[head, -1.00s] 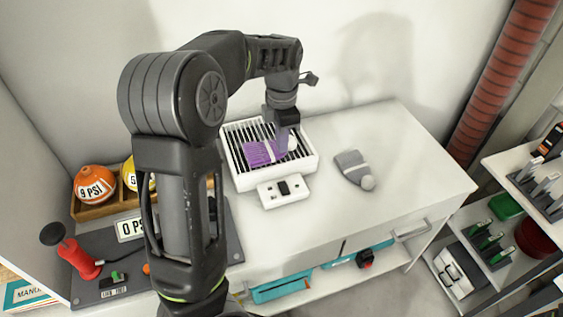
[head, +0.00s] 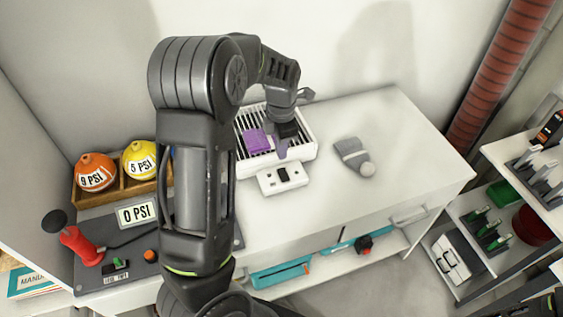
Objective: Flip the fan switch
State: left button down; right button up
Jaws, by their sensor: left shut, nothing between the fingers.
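The fan looks like a white slatted box (head: 303,152) on the white cabinet top, with a small white switch panel (head: 268,184) at its front. A dark rocker switch (head: 284,175) sits on that panel. My left gripper (head: 282,152) is shut and empty, pointing down just above the front edge of the box and behind the switch. Whether it touches anything I cannot tell. A purple cloth-like item (head: 256,141) lies on the slats beside the gripper.
My left arm hides part of the cabinet top.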

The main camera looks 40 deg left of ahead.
aim_at(282, 171)
pick_arm(q)
notch_tip(282, 171, down, 6)
jog(key=shift+r+p, duration=0.1)
jog(key=shift+p, duration=0.25)
jog(key=shift+f, duration=0.4)
jog(key=shift+r, duration=0.1)
jog(key=shift+s+d+r+p, duration=0.2)
jog(key=shift+s+d+p, duration=0.25)
jog(key=shift+d, duration=0.2)
